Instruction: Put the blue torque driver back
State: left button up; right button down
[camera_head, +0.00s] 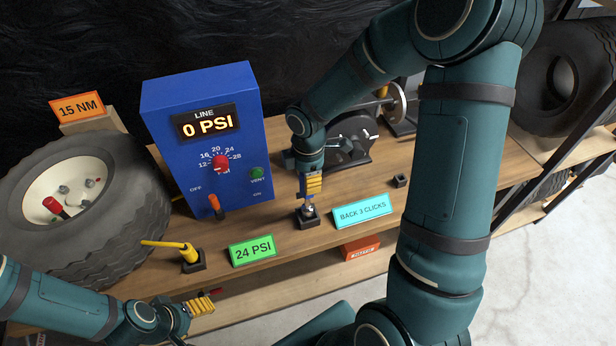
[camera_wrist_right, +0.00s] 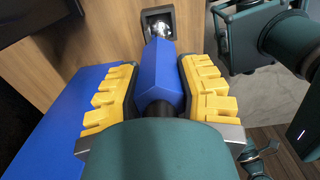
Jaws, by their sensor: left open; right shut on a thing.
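My right gripper (camera_head: 314,184) is shut on the blue torque driver (camera_head: 306,198), with its yellow fingers on both sides of the handle. The driver points down at a small black holder (camera_head: 307,218) on the bench, and silver metal shows at the holder. In the right wrist view, the driver's blue handle (camera_wrist_right: 160,72) lies between the fingers, with the holder (camera_wrist_right: 158,14) just beyond it. I cannot tell how deep the driver's tip sits in the holder. My left gripper (camera_head: 200,306) is open and empty at the lower left, in front of the bench.
A blue panel (camera_head: 165,105) reading 0 PSI stands behind the holder. A wheel (camera_head: 110,235) is at the left. A yellow tool (camera_head: 170,245) stands in another holder. Green (camera_head: 253,250) and cyan (camera_head: 362,211) signs flank the driver's holder. A small black block (camera_head: 400,181) sits to the right.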

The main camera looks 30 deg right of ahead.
jog(key=c, duration=0.7)
grip_release()
jog(key=shift+r+p, duration=0.45)
jog(key=shift+r, duration=0.2)
notch_tip(320, 180, up, 12)
jog(key=p, duration=0.2)
jog(key=shift+p, duration=0.35)
jog(key=s+a+f+m+y, duration=0.1)
jog(key=s+a+f+m, duration=0.2)
jog(key=a+f+m, duration=0.2)
jog(key=s+a+f+m+t+y, duration=0.1)
jog(key=s+a+f+m, duration=0.2)
jog(key=a+f+m, duration=0.3)
jog(key=s+a+f+m+y, duration=0.1)
jog(key=s+a+f+m, duration=0.2)
jog(key=f, duration=1.1)
jog(key=shift+s+a+m+t+y, duration=0.1)
jog(key=shift+a+m+t+y, duration=0.1)
jog(key=shift+a+m, duration=0.65)
jog(key=shift+s+a+m+t+y, duration=0.1)
jog(key=shift+a+m+t+y, duration=0.1)
jog(key=shift+a+m, duration=0.6)
jog(key=shift+a, duration=0.15)
